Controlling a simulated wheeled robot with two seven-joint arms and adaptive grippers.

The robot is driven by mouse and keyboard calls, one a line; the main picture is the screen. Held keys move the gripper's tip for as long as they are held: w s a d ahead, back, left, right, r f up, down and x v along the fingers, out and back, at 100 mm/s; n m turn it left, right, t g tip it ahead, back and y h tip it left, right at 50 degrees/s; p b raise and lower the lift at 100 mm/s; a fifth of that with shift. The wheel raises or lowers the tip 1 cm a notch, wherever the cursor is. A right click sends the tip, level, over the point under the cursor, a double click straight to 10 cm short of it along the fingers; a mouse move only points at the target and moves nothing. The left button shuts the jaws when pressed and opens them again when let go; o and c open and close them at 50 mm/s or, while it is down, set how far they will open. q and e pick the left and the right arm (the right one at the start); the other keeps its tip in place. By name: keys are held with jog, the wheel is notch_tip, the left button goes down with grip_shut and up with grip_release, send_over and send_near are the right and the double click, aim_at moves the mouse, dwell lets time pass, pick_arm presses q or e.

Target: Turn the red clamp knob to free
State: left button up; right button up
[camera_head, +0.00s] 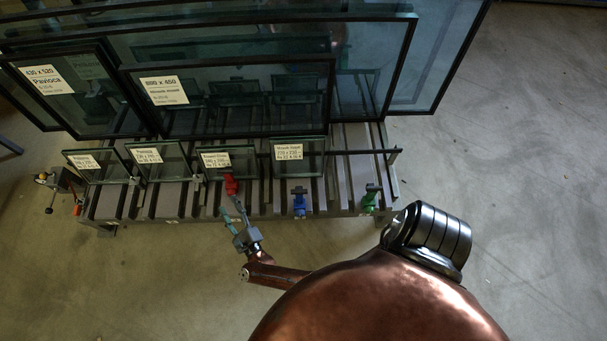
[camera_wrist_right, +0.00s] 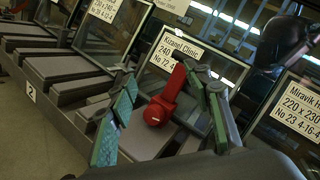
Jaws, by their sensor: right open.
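My right gripper (camera_head: 233,213) is just in front of the knob in the head view. In the right wrist view its green-padded fingers (camera_wrist_right: 165,112) are spread apart, with the knob showing between them. I cannot tell whether a finger touches it. My left gripper is not in view.
A blue clamp (camera_head: 300,200) and a green clamp (camera_head: 371,198) stand to the right along the rack's front edge (camera_head: 150,220). Small labelled panes (camera_head: 302,154) and large framed glass sheets (camera_head: 230,97) lean behind. The floor (camera_head: 520,180) at the right is clear.

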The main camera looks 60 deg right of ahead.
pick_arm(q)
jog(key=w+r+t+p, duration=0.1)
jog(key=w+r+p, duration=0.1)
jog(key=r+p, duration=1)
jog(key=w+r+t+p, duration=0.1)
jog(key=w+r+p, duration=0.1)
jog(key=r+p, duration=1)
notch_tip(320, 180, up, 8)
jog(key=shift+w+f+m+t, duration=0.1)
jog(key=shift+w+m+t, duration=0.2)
pick_arm(e)
jog(key=s+d+n+g+y, duration=0.2)
jog(key=s+n+g+y, duration=0.1)
jog(key=s+n, duration=0.9)
jog(key=s+d+n+g+y, duration=0.1)
jog(key=s+n+g+y, duration=0.3)
jog(key=s+n, duration=0.8)
jog(key=s+y, duration=0.1)
jog(key=s, duration=0.2)
jog(key=shift+s+d+f+y, duration=0.15)
jog(key=shift+d+f+y, duration=0.15)
jog(key=shift+d+f, duration=0.1)
